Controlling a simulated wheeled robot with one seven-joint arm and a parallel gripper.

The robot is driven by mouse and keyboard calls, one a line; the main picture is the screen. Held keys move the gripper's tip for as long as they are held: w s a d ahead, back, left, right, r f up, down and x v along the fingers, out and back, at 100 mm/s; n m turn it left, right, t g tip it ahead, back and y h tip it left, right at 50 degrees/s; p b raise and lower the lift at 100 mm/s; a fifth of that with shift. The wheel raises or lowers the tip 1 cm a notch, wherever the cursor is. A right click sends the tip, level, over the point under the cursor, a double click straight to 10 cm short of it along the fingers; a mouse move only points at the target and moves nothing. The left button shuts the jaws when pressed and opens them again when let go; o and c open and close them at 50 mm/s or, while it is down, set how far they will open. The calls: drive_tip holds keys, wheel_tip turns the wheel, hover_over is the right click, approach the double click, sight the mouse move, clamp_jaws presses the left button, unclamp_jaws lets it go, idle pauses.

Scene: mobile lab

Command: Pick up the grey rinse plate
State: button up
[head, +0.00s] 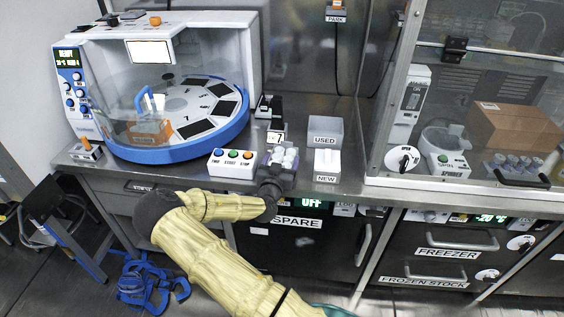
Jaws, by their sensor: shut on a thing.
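My gripper (276,166) is at the front edge of the steel bench, just right of the three-button box. It is shut on a small grey piece (289,157), which I take to be the grey rinse plate. The piece has pale, rounded shapes on top, and my gripper hides its lower part. I cannot tell whether it touches the bench or is lifted. A tag marked 7 (276,138) stands just behind it.
A round carousel machine (228,128) with dark slots and an orange block (149,131) stands to the left. The three-button box (232,163) is close on the left. Boxes marked USED (325,130) and NEW (327,165) are close on the right. A glass-fronted cabinet (390,130) stands farther right.

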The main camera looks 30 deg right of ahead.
sight(282, 161)
wheel_tip(282, 161, up, 10)
idle(0.5)
